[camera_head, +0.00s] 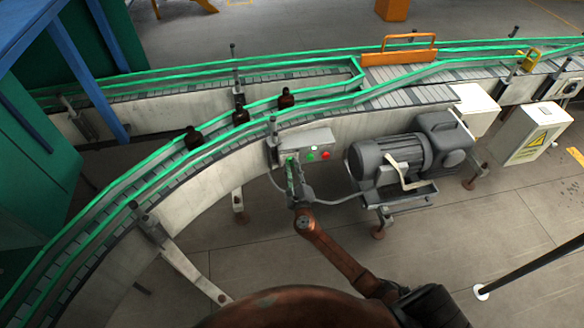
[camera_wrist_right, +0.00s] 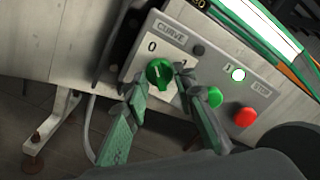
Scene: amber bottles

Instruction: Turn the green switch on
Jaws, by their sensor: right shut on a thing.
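The green switch (camera_wrist_right: 160,73) is a round knob on a grey control box marked CURVE, with 0 and 1 above it. Its ridge appears to point nearer the 0, but the exact angle is hard to tell. My right gripper (camera_wrist_right: 162,82) has one finger on each side of the knob and is shut on it. In the head view, my right gripper (camera_head: 291,163) reaches up to the left part of the control box (camera_head: 308,138), hiding most of the switch. My left gripper is not in view.
Right of the switch are a green button (camera_wrist_right: 214,97), a red stop button (camera_wrist_right: 245,117) and a lit white-green lamp (camera_wrist_right: 238,75). A grey motor (camera_head: 395,155) stands right of the box. Amber bottles (camera_head: 286,98) stand on the curved conveyor (camera_head: 200,155) behind.

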